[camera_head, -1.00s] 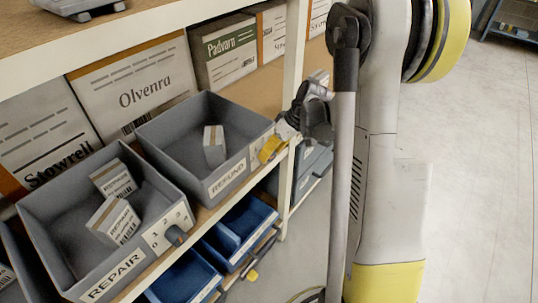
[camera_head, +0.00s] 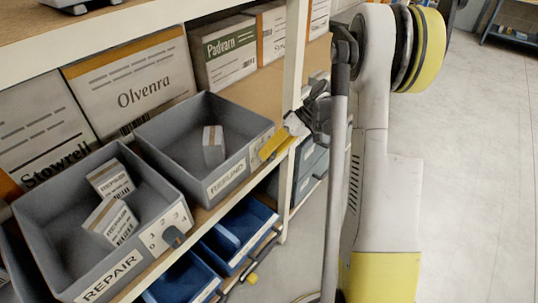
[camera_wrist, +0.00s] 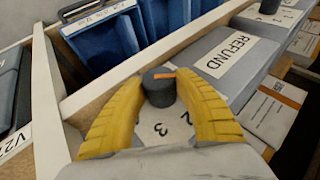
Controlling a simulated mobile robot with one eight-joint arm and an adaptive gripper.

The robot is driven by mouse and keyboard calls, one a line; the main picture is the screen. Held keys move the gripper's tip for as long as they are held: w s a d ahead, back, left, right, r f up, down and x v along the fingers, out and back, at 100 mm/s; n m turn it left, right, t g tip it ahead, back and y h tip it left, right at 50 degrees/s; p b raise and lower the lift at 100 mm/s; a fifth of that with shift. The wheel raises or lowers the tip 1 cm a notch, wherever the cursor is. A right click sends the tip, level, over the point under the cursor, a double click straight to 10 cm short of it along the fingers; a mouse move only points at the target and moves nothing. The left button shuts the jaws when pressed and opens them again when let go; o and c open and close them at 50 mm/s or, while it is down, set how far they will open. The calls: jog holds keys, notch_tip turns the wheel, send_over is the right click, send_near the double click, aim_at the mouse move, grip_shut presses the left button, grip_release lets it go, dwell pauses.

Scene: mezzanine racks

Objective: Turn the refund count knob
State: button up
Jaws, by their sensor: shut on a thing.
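The refund count knob (camera_wrist: 159,93) is a dark round knob with an orange mark on top, on a pale dial plate (camera_wrist: 172,128) with printed numbers; a 2 and a 3 show. My gripper (camera_wrist: 162,84) has its yellow fingers on both sides of the knob and is shut on it. The orange mark lies near the far side of the knob's top. The grey bin labelled REFUND (camera_head: 184,171) stands on the shelf; my gripper is at its right front corner in the head view (camera_head: 276,143). There the fingers hide the knob.
A grey REPAIR bin (camera_head: 76,271) with its own dial knob (camera_head: 172,236) stands to the left. Blue bins (camera_head: 226,250) sit on the shelf below. A white rack post (camera_head: 293,95) rises close beside my gripper. Open floor (camera_head: 470,150) lies to the right.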

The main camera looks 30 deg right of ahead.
jog(key=o, duration=1.2)
jog(key=v, duration=1.2)
